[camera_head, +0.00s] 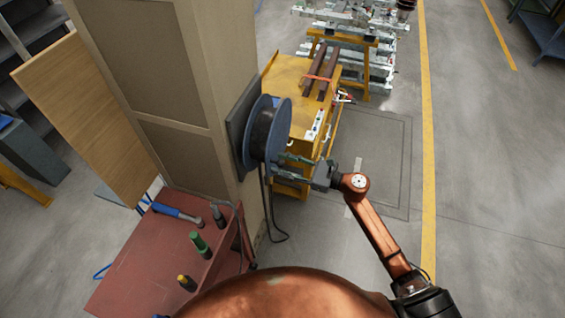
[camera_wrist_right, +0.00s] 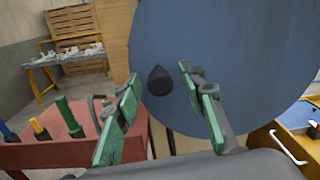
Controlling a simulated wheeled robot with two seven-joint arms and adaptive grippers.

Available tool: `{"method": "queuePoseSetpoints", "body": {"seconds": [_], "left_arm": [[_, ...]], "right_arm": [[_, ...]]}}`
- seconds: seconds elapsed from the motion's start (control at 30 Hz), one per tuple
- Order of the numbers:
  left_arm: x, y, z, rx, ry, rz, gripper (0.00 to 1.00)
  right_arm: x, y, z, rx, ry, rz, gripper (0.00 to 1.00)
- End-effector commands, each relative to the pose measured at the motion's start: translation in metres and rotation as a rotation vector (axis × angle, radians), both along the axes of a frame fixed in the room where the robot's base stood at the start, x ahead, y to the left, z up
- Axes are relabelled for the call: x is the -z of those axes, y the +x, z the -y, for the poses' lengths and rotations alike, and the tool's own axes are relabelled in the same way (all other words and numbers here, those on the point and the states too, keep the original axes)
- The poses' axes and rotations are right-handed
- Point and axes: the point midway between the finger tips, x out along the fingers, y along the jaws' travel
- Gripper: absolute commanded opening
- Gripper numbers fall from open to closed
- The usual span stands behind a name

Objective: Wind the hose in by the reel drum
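The reel drum (camera_head: 284,130) has blue round side plates and is mounted on the side of a beige column. Dark hose is wound between its plates, and a hose end (camera_head: 266,205) hangs down to the floor. My right gripper (camera_head: 282,164) is at the drum's lower right edge. In the right wrist view, a blue plate (camera_wrist_right: 230,50) fills the upper right and bears a black knob (camera_wrist_right: 158,80). The open green-padded fingers (camera_wrist_right: 161,76) lie on either side of the knob; I cannot tell how deep it sits between them. My left gripper is not in view.
A red table (camera_head: 150,262) with several upright handled tools stands at lower left, close to the column. A yellow workbench (camera_head: 290,75) with brown bars is behind the drum. The grey floor (camera_head: 480,150) at right is clear.

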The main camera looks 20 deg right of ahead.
Motion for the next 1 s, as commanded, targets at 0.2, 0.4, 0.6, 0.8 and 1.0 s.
{"method": "queuePoseSetpoints", "body": {"seconds": [0.2, 0.4, 0.6, 0.8, 1.0], "left_arm": [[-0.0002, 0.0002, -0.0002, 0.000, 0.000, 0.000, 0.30], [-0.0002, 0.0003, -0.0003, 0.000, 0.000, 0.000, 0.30], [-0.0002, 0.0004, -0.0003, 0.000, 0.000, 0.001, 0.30], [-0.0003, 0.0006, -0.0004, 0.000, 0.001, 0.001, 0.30], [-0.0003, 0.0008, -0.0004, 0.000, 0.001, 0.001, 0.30]], "right_arm": [[0.0005, 0.0012, -0.0015, 0.000, 0.000, 0.000, 0.37], [0.0004, 0.0012, -0.0011, 0.001, 0.001, -0.001, 0.28], [0.0003, 0.0011, -0.0009, 0.001, 0.001, -0.001, 0.14], [0.0002, 0.0011, -0.0008, 0.001, 0.001, -0.001, 0.00], [0.0002, 0.0011, -0.0006, 0.002, 0.001, -0.001, 0.00]]}}
